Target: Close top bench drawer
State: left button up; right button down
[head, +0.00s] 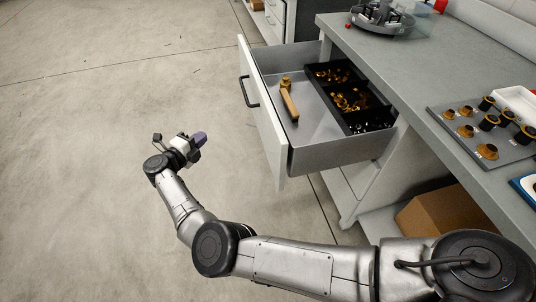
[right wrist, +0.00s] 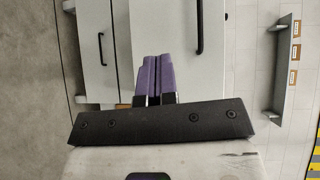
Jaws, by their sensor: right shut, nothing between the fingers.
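The top bench drawer (head: 292,171) is pulled well out of the bench in the head view, its white front (head: 262,118) facing left with a dark bar handle (head: 249,91). Inside lie a wooden-handled tool (head: 289,100) and a black divided tray of brass parts (head: 328,71). My right gripper (head: 200,138) is shut and empty, out in front of the drawer front and apart from it. In the right wrist view its purple fingers (right wrist: 154,76) are together, with a white front and dark handle (right wrist: 200,28) beyond them. My left gripper is not in view.
The grey bench top (head: 408,85) carries a board of brass and black parts (head: 483,137) and a round fixture (head: 383,18). A cardboard box (head: 447,216) sits on the shelf below. The floor (head: 110,120) left of the drawer is clear.

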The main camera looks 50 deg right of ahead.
jog(key=s+a+r+m+g+y, duration=0.1)
jog(key=s+a+m+g+y, duration=0.15)
jog(key=s+m+g, duration=0.8)
jog(key=n+g+p, duration=0.1)
jog(key=g+p, duration=0.1)
jog(key=p, duration=0.2)
send_near(272, 150)
jog(key=x, duration=0.5)
jog(key=shift+s+r, duration=0.15)
jog(key=shift+s, duration=0.2)
jog(key=shift+n+x, duration=0.25)
jog(key=shift+x, duration=0.65)
jog(key=shift+d, duration=0.2)
